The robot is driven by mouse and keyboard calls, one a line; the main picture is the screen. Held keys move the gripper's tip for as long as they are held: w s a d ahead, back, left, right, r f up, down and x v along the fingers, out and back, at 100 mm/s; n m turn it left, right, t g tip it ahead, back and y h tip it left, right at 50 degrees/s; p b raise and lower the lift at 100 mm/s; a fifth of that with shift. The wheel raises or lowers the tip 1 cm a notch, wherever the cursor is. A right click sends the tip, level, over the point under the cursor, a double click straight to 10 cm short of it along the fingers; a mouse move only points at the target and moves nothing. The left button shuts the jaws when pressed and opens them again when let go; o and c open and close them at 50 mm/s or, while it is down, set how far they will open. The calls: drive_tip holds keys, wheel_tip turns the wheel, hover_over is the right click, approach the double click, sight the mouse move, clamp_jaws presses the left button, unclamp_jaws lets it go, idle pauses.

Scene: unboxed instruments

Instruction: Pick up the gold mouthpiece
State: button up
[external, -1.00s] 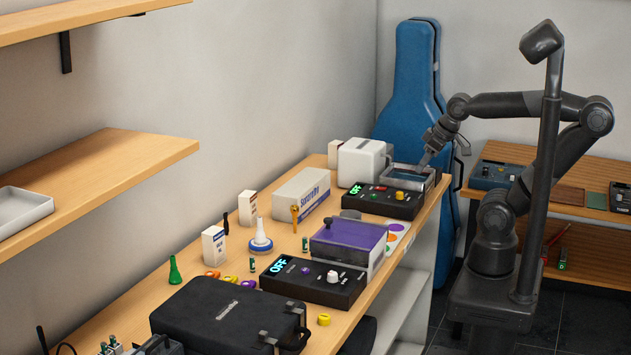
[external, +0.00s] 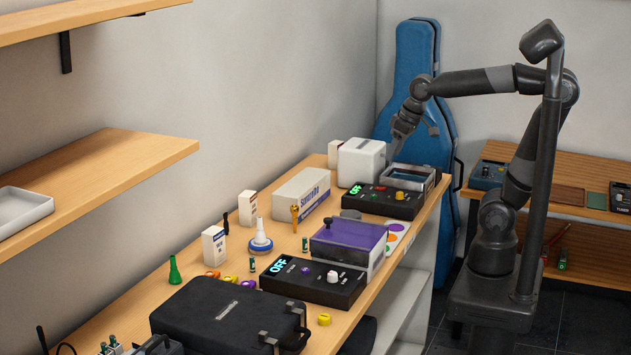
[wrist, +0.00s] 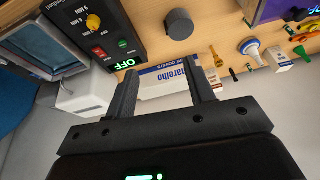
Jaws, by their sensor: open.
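The gold mouthpiece (external: 295,214) stands upright on the workbench, in front of the white Sonarelho box (external: 301,194) in the external view. In the wrist view the mouthpiece (wrist: 216,56) is small and lies up and to the right of my fingers, beside the end of the box (wrist: 168,77). My gripper (external: 393,150) is raised above the far end of the bench, near the white box-shaped device, well apart from the mouthpiece. Its two fingers (wrist: 163,74) are spread with nothing held between them.
A black control unit (external: 381,203) with a lit OFF display and a purple-lidded box (external: 348,232) stand along the bench's front side. A white cone-shaped piece (external: 261,236) stands near the mouthpiece. The white device (external: 361,162) and an open-topped box (external: 411,179) are below my gripper.

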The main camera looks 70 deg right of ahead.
drive_tip(key=w+a+g, duration=0.1)
drive_tip(key=w+a, duration=0.2)
drive_tip(key=w, duration=0.5)
drive_tip(key=m+g, duration=0.2)
drive_tip(key=g, duration=0.1)
approach(295, 213)
drive_tip(key=shift+w+d+f, duration=0.35)
drive_tip(key=shift+w+d, duration=0.05)
drive_tip(key=shift+d, duration=0.15)
drive_tip(key=shift+w+a+f, duration=0.1)
drive_tip(key=shift+f, duration=0.2)
wheel_tip(295, 213, down, 10)
drive_tip(key=shift+f, duration=0.25)
clamp_jaws()
